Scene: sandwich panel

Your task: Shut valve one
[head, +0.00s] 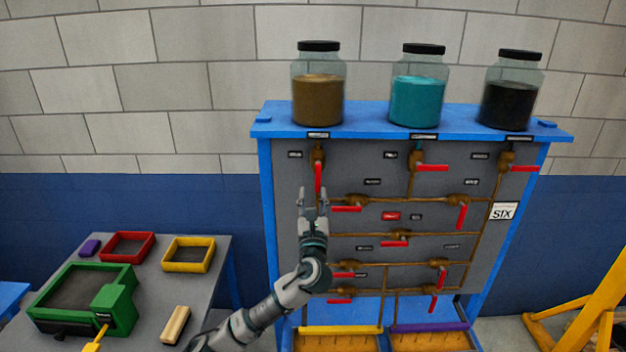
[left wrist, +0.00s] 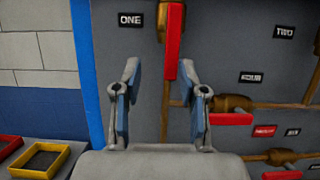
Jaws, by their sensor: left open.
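Valve one is at the upper left of the grey panel (head: 340,220), under the brown jar. Its red handle (head: 318,176) hangs straight down, in line with the vertical pipe. In the left wrist view the red handle (left wrist: 172,42) shows beside the label ONE (left wrist: 130,20). My left gripper (head: 314,195) is open and empty, just below the handle in the head view. In the left wrist view its two fingers (left wrist: 164,95) stand apart, and the lower end of the handle shows between and beyond them. I cannot tell whether they touch. My right gripper is not in view.
Several other red-handled valves, such as valve two (head: 432,168), sit on the panel's pipes. Three jars stand on the blue top shelf (head: 375,127). A grey table (head: 205,275) with a green box (head: 85,298) and trays is at left.

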